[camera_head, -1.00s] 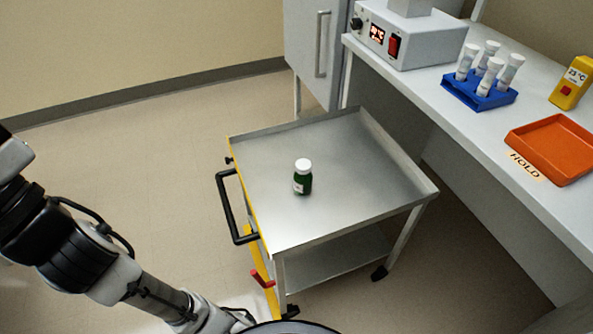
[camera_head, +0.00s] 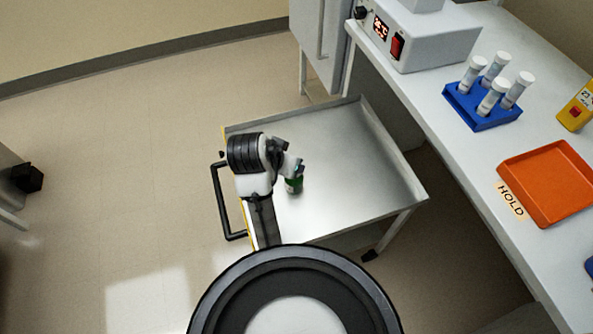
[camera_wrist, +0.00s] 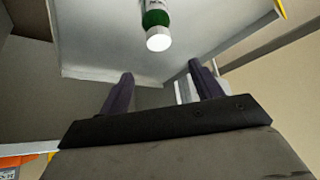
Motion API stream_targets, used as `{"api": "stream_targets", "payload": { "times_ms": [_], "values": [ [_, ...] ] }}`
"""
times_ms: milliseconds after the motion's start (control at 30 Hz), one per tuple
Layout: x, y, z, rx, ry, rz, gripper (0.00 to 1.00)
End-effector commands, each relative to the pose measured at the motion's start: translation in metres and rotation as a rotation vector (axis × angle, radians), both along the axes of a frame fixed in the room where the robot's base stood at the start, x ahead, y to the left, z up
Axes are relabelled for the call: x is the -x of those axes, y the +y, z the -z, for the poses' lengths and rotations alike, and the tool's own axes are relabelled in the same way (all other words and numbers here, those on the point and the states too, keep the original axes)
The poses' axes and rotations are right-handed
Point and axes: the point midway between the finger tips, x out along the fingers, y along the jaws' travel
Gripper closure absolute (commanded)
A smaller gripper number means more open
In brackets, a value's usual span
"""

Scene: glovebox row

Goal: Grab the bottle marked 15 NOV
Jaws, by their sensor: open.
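A green bottle (camera_head: 294,185) with a white cap and a pale label stands on the steel cart (camera_head: 360,170). In the head view my gripper (camera_head: 292,162) is over the cart and hides the upper part of the bottle. In the wrist view my gripper (camera_wrist: 161,72) is open and empty, its two dark fingers spread apart. The bottle (camera_wrist: 156,18) shows there beyond the fingertips, cap towards me, apart from them and roughly in line with the gap.
The cart has raised edges and a black handle (camera_head: 222,205) on its left. The bench at right holds a blue rack (camera_head: 482,118) of capped tubes, an orange tray (camera_head: 548,180), a HOLD label (camera_head: 510,199) and a yellow device (camera_head: 577,108). The cart's right half is clear.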

Motion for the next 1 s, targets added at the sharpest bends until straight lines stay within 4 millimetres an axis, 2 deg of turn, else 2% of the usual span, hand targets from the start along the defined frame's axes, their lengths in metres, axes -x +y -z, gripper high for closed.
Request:
{"api": "stream_targets", "payload": {
  "times_ms": [133,300,633,800,1000],
  "values": [
    [-0.011,-0.008,0.029,0.000,0.010,0.006,0.35],
    [-0.027,-0.015,0.052,0.000,0.009,0.004,0.35],
    [-0.039,-0.021,0.077,0.000,0.007,0.001,0.35],
    [-0.046,-0.024,0.102,0.000,0.007,0.000,0.35],
    [-0.056,-0.028,0.117,-0.001,0.004,0.001,0.35]
  ]
}}
